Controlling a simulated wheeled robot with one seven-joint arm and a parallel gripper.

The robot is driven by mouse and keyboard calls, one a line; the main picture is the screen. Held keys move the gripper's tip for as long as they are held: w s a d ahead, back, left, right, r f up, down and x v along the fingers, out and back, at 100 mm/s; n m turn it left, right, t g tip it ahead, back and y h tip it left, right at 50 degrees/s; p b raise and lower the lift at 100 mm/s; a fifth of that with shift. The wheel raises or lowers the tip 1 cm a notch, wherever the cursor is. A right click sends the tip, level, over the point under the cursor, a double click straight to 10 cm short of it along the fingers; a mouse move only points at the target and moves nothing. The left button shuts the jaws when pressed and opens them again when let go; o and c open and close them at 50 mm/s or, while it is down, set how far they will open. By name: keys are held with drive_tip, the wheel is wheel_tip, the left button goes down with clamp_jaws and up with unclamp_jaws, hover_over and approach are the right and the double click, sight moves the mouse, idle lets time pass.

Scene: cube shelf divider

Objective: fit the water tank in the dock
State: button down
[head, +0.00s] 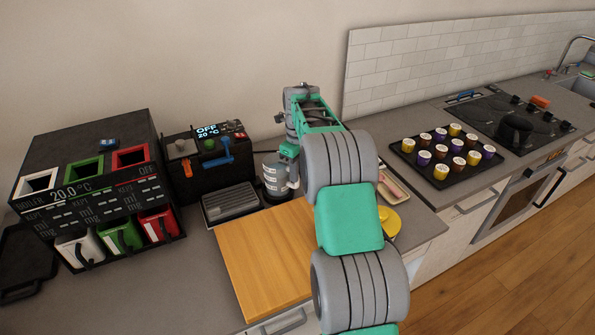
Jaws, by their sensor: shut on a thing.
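The water tank (272,180), a grey vessel with pale markings, stands upright at the right side of the black machine. My gripper (291,167) points down at its upper right side and is shut on it, partly hidden behind my arm. The black machine (178,160) has a display reading OFF and 20 °C, a blue lever and a drip tray (230,202) in front. The dock is not clearly visible. I cannot tell whether the tank's base is seated or held just above the counter.
A wooden board (258,262) lies in front of the machine. A boiler unit (95,190) with coloured jugs stands at left. A black tray (446,176) of capsules and a hob (512,118) are at right. A yellow round thing (391,222) shows beside my arm.

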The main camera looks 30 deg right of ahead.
drive_tip(key=shift+f, duration=0.5)
drive_tip(key=c, duration=1.3)
unclamp_jaws()
drive_tip(key=shift+f, duration=0.1)
wheel_tip(320, 180, up, 5)
drive_tip(key=p, duration=0.2)
drive_tip(key=shift+p, duration=0.3)
drive_tip(key=shift+s, duration=0.1)
